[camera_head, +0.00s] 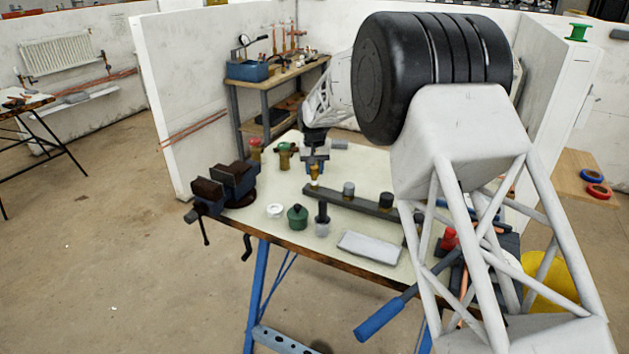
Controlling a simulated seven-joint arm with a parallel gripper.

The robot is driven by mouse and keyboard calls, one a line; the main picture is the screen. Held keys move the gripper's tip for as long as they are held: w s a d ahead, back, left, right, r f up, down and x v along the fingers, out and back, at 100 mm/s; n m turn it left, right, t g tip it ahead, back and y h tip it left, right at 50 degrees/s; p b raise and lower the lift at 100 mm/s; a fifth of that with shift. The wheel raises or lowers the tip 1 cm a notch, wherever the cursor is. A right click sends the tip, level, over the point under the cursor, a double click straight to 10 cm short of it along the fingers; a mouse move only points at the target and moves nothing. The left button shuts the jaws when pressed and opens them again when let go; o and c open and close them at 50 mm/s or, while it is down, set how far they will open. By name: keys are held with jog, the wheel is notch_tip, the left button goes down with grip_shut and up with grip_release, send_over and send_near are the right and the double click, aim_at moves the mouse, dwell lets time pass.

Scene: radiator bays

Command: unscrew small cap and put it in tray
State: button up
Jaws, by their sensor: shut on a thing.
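My gripper (315,166) points down over the left end of a dark bar (367,201) on the bench. It is shut on a small brass-coloured piece (315,175), which looks like the small cap. The piece is at the bar's left end; I cannot tell whether it still touches the bar. A grey cap (348,189) and a wider black cap (386,201) stand farther right along the bar. A shallow pale grey tray (370,246) lies in front of the bar, near the bench's front edge. It looks empty.
A vise (232,184) sits at the bench's left corner. A white ring (275,210), a green pot (297,217) and a dark-topped clear container (322,220) stand left of the tray. Brass and red valves (286,154) stand behind. A blue-handled tool (385,315) juts over the front edge.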

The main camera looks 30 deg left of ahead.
jog(key=shift+r, duration=1.1)
jog(key=shift+w+d+r, duration=0.1)
jog(key=shift+w+d, duration=0.15)
jog(key=shift+d, duration=0.2)
jog(key=w+d+r+m, duration=0.1)
jog(key=w+d+r, duration=0.15)
jog(key=d, duration=0.75)
jog(key=w+d+r+m, duration=0.1)
jog(key=w+d, duration=0.3)
jog(key=d, duration=0.6)
jog(key=w+d+r+m, duration=0.1)
jog(key=w+d+r, duration=0.15)
jog(key=d, duration=0.75)
jog(key=s+d+r+m, duration=0.1)
jog(key=d, duration=1.4)
jog(key=d+r+m, duration=0.2)
jog(key=d, duration=1.3)
jog(key=shift+s+d+m, duration=0.3)
jog(key=shift+s+d, duration=0.05)
jog(key=shift+a+r, duration=0.1)
